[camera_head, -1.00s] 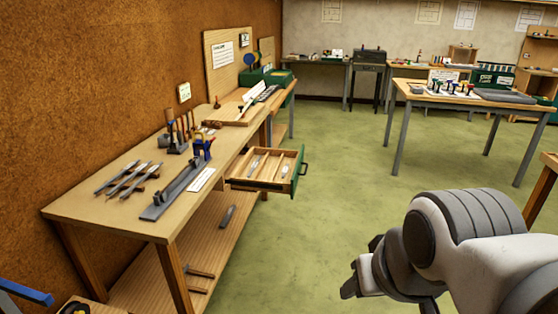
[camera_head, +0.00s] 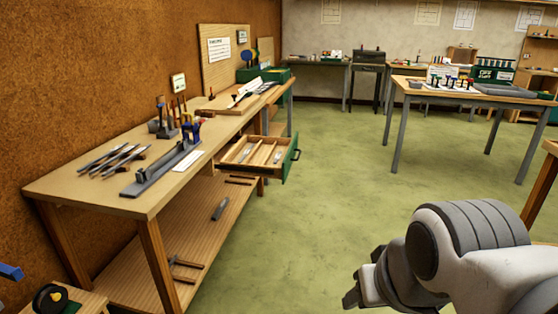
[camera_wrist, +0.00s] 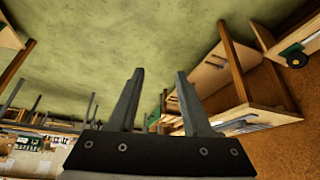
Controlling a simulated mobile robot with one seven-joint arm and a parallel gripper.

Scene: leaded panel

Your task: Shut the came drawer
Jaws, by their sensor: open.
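The came drawer (camera_head: 258,155) is pulled out from under the long workbench (camera_head: 75,187) on the left in the head view. It has a green front (camera_head: 290,160) with a dark handle (camera_head: 296,156), and wooden dividers with a few small pieces inside. My gripper (camera_head: 352,287) is at the lower right of the head view, well apart from the drawer and nearer to me. In the wrist view my gripper (camera_wrist: 158,100) shows two spread fingers with nothing between them. I cannot make out the drawer in the wrist view.
Tools and a clamp (camera_head: 190,132) lie on the bench top. A lower shelf (camera_head: 200,235) holds a few tools. A table with grey legs (camera_head: 440,92) stands at the back right. The green floor (camera_head: 330,200) between is clear.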

